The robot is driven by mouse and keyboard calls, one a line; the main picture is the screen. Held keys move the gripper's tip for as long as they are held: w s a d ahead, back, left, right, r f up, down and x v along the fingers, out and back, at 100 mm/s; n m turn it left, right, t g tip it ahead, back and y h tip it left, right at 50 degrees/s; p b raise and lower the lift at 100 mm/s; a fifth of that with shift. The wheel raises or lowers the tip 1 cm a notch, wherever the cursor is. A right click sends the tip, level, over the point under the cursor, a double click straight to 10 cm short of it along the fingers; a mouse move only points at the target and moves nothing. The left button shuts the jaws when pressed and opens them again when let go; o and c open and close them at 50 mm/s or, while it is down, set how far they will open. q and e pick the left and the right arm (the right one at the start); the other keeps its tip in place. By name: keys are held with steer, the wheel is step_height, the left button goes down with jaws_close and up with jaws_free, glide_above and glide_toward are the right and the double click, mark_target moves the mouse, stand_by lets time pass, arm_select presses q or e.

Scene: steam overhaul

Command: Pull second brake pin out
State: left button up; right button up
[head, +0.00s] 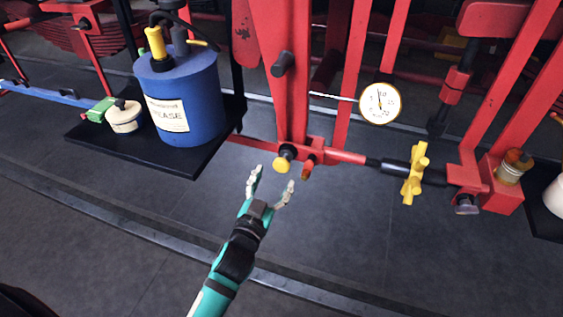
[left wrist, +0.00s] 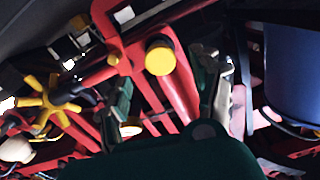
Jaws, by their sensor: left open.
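A brake pin with a round yellow head (head: 283,164) sticks out of the lower end of a red upright lever, at the joint with the red rod. My left gripper (head: 272,181) is open just below and in front of this yellow head, its fingers pointing up toward it and apart from it. In the left wrist view the yellow pin head (left wrist: 160,58) shows between and beyond the two spread fingers. A small orange-tipped fitting (head: 306,172) sits just right of the pin. My right gripper is in neither view.
A blue grease drum (head: 187,100) stands on a black platform (head: 110,140) to the left. A dial gauge (head: 380,103) hangs above right. A yellow star-shaped handwheel (head: 414,174) sits on the rod to the right. The floor (head: 340,230) in front is clear.

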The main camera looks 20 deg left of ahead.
mark_target(280, 167)
arm_select(q)
steer(key=w, duration=0.6)
steer(key=shift+w+d, duration=0.1)
steer(key=shift+w, duration=0.2)
jaws_close()
